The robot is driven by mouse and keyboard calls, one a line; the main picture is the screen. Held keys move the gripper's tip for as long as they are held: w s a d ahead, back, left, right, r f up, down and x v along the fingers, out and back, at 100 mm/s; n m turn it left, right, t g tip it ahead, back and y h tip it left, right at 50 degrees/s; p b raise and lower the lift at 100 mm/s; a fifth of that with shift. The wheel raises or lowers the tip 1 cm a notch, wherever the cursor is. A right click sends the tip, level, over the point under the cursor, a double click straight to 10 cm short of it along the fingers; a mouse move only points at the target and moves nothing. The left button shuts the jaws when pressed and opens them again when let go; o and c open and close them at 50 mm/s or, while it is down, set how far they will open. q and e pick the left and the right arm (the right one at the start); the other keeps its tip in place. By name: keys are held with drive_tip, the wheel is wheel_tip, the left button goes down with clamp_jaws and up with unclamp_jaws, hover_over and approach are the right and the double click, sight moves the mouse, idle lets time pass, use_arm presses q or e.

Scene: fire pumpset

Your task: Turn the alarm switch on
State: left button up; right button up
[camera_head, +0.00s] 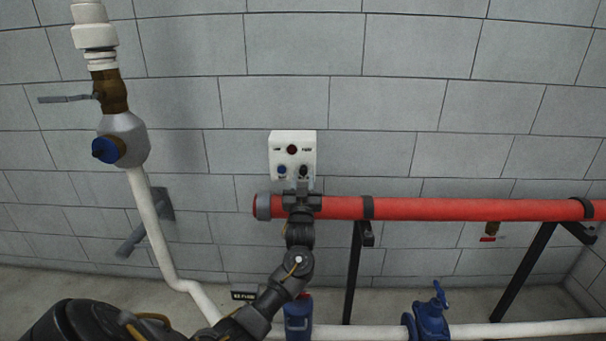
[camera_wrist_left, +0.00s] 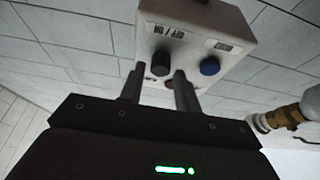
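The white alarm box (camera_head: 293,139) hangs on the block wall in the middle of the head view. It carries a red round light (camera_head: 291,149), a blue knob (camera_head: 282,170) and a black switch knob (camera_head: 304,171). My left gripper (camera_head: 302,185) reaches up just below the black knob. In the left wrist view, the box appears upside down, with an OFF/ON label near the black knob (camera_wrist_left: 161,62). The fingers of my left gripper (camera_wrist_left: 160,70) are apart, with the black knob between or just beyond their tips. I cannot tell if they touch it. My right gripper is not in view.
A red pipe (camera_head: 440,208) runs right from just below the box, behind my left wrist, on black supports (camera_head: 355,270). A white pipe with a brass valve (camera_head: 112,92) stands at left. A blue valve (camera_head: 430,318) sits low at right.

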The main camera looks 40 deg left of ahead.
use_arm(q)
drive_tip(key=shift+w+a+r, duration=0.25)
drive_tip(key=shift+w+a, duration=0.1)
drive_tip(key=shift+w, duration=0.2)
clamp_jaws()
